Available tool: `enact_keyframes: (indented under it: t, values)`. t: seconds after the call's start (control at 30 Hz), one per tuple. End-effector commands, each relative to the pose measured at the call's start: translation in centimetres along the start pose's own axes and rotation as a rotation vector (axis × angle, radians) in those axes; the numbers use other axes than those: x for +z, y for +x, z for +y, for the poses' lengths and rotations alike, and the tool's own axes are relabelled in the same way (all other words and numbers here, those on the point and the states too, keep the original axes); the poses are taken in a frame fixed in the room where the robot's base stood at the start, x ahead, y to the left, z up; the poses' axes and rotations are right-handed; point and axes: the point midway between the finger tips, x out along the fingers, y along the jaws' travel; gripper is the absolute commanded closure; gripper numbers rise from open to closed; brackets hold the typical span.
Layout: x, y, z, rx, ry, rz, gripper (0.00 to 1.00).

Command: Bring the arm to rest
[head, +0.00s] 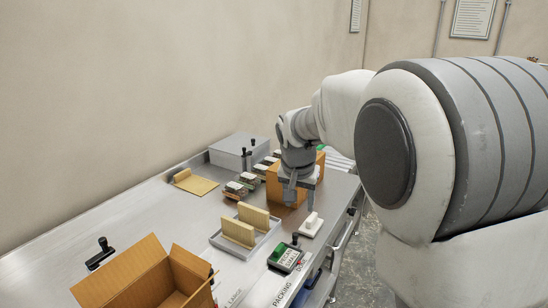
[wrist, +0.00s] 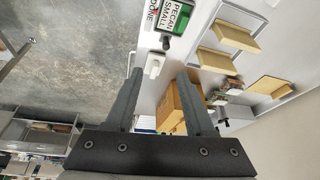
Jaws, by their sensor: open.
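My gripper (head: 302,194) hangs above the right part of the steel table (head: 150,222), in front of a brown box (head: 283,188). In the wrist view my gripper (wrist: 160,72) has its two dark fingers apart with nothing held between them. A white handled item (head: 312,224) lies on the table just below and right of the gripper. It shows between and beyond the fingertips in the wrist view (wrist: 154,65). The brown box also shows beside the right finger in the wrist view (wrist: 172,108). My arm reaches in from the right.
An open cardboard box (head: 145,272) stands at the near left. A grey tray (head: 262,243) holds two tan upright pieces. Several filled clamshells (head: 236,189) and a grey box (head: 238,150) are farther back.

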Motion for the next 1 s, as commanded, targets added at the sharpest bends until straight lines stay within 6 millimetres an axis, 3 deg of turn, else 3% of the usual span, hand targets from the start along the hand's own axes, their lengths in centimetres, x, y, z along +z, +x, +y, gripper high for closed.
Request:
enact_keyframes:
  t: [0.03, 0.2, 0.5, 0.7, 1.0]
  values:
    - [0.3, -1.9, 1.1, -0.015, -0.006, 0.0, 0.46]
    - [2.8, -6.8, 4.5, -0.062, -0.057, -0.005, 0.46]
    - [8.8, -13.5, 9.8, -0.119, -0.175, 0.019, 0.46]
    - [13.6, -16.4, 12.7, -0.133, -0.266, 0.051, 0.46]
    - [19.0, -17.7, 15.4, -0.124, -0.367, 0.09, 0.46]
